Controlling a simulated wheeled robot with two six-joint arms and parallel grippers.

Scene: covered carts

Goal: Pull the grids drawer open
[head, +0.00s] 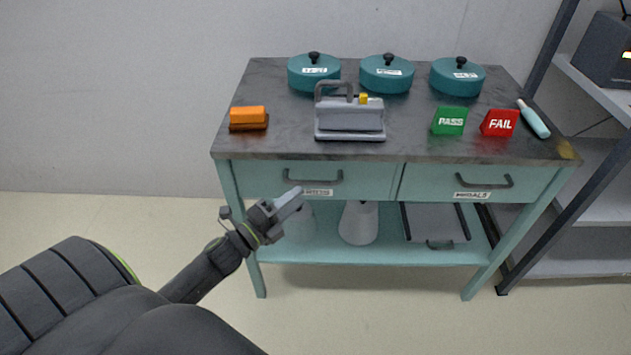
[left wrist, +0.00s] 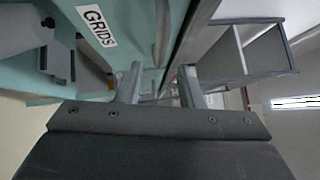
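The grids drawer (head: 260,178) is the left drawer of the teal cart and appears closed. Its dark bar handle (head: 312,180) is at the front, above a white label. The label reads GRIDS (left wrist: 97,25) in the left wrist view. My left gripper (head: 298,198) is in front of the drawer, close to the handle's left end and a little below it in the picture. In the left wrist view its two fingers (left wrist: 161,80) stand apart, with nothing clearly held between them. I cannot tell whether they touch the handle. My right gripper is not in view.
The cart's dark top (head: 280,140) overhangs the drawers and bears teal pots, a grey device (head: 350,118), an orange block (head: 248,117) and PASS and FAIL blocks. A second drawer (head: 530,183) is at right. A shelf rack (head: 590,190) stands right of the cart.

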